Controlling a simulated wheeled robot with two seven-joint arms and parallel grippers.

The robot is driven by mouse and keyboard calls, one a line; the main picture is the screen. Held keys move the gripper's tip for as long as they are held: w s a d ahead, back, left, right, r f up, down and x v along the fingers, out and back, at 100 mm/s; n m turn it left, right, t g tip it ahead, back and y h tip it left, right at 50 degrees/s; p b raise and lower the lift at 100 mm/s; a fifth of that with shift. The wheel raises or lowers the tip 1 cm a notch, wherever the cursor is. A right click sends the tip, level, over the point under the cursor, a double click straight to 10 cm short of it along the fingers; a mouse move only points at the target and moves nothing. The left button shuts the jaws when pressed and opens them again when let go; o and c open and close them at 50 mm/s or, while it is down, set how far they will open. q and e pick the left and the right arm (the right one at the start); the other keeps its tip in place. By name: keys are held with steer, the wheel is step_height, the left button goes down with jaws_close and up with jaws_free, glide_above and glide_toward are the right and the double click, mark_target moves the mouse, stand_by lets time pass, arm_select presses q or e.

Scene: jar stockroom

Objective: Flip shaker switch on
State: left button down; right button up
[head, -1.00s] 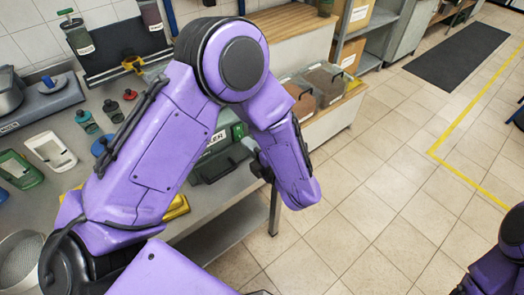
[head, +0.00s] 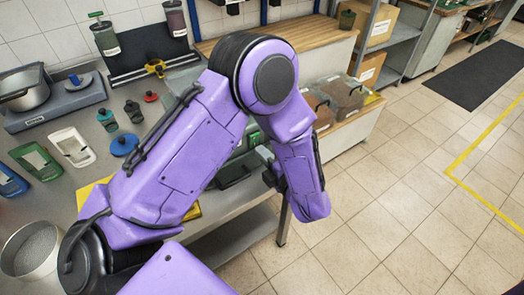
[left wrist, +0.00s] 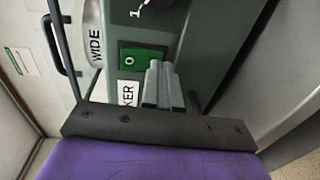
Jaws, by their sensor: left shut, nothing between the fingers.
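The shaker is a dark green machine at the right end of the bench, mostly hidden behind my left arm in the head view (head: 238,172). In the left wrist view its panel (left wrist: 205,40) fills the upper middle. A bright green switch (left wrist: 140,58) marked 0 sits there beside a white label whose visible letters read KER. My left gripper (left wrist: 160,66) is shut and empty. Its grey fingertips overlap the switch's right side, hiding part of it; I cannot tell whether they touch. The left gripper also shows at the shaker's right side in the head view (head: 264,155). My right gripper is out of view.
Left on the bench are a scale with a pan (head: 30,88), small bottles, a blue lid (head: 124,145), trays and a sieve (head: 32,248). Clear bins (head: 340,93) stand behind the gripper. The tiled floor at the right is open.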

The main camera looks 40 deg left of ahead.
arm_select(q)
steer(key=f+b+v, duration=0.3)
steer(key=v, duration=0.9)
steer(key=shift+s+d, duration=0.15)
steer(key=shift+d, duration=0.4)
